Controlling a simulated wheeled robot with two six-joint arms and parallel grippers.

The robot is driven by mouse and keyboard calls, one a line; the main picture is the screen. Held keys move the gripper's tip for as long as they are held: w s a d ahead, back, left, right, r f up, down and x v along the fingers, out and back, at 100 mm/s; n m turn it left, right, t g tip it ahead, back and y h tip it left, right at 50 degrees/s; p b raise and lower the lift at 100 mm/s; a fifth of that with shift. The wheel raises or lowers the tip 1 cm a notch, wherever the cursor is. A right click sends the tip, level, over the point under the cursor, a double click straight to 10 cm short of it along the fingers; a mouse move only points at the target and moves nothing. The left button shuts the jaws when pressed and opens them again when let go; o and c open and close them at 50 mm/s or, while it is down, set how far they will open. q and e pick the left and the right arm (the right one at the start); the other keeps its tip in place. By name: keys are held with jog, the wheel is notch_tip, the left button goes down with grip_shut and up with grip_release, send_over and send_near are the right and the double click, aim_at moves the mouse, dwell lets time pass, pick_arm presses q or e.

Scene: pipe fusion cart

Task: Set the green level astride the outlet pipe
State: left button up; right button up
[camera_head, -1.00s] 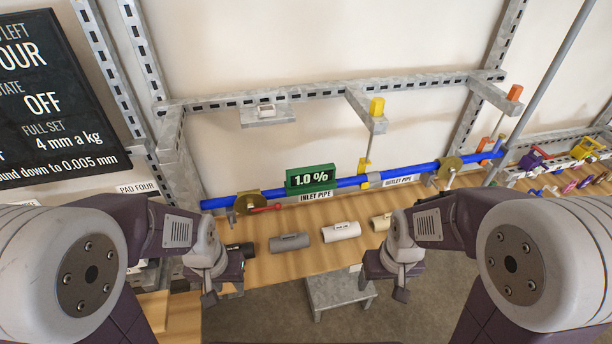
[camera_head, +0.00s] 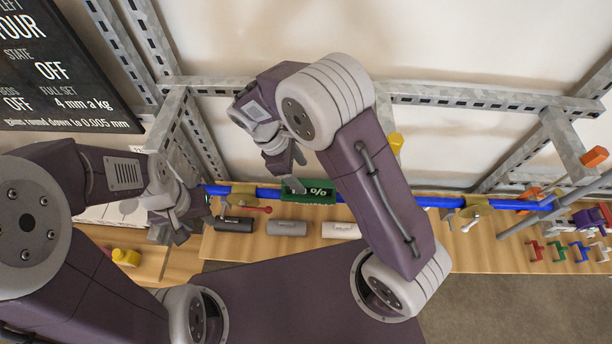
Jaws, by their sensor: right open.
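The green level (camera_head: 292,188) with its percent display sits on the left part of the blue pipe run, the inlet pipe (camera_head: 268,194). The outlet pipe (camera_head: 440,202) is the blue length to the right, partly hidden behind my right arm. My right gripper (camera_head: 286,165) is open, just above the level, fingers pointing down; I cannot tell whether they touch it. My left gripper (camera_head: 182,218) is at the left end of the pipe run, apart from the level; its finger gap is unclear.
Black, grey and white fittings (camera_head: 287,228) lie on the wooden shelf below the pipe. A red-handled valve (camera_head: 258,209) is below the level. Metal rails stand behind, and coloured hooks (camera_head: 557,251) are at right.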

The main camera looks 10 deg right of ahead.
aim_at(304, 183)
jog(key=shift+s+d+f+p, duration=0.1)
jog(key=shift+d+f+p, duration=0.1)
jog(key=shift+f+p, duration=0.1)
jog(key=shift+s+d+f+p, duration=0.15)
jog(key=shift+s+f+p, duration=0.1)
jog(key=shift+s+f, duration=0.25)
jog(key=shift+s+d+f+p, duration=0.1)
jog(key=shift+s+f+p, duration=0.2)
jog(key=shift+f, duration=0.3)
jog(key=x, duration=0.1)
jog(key=p+x, duration=0.1)
jog(key=x, duration=0.1)
jog(key=p+x, duration=0.1)
jog(key=x, duration=0.1)
jog(key=shift+w+d+f, duration=0.1)
jog(key=shift+w+d, duration=0.15)
jog(key=shift+d, duration=0.1)
jog(key=shift+s+f, duration=0.1)
jog(key=shift+a, duration=0.1)
jog(key=shift+c, duration=0.9)
grip_shut()
pick_arm(q)
jog(key=r, duration=0.4)
jog(key=shift+s+a+r, duration=0.1)
jog(key=shift+s+a, duration=0.05)
jog(key=shift+s, duration=0.25)
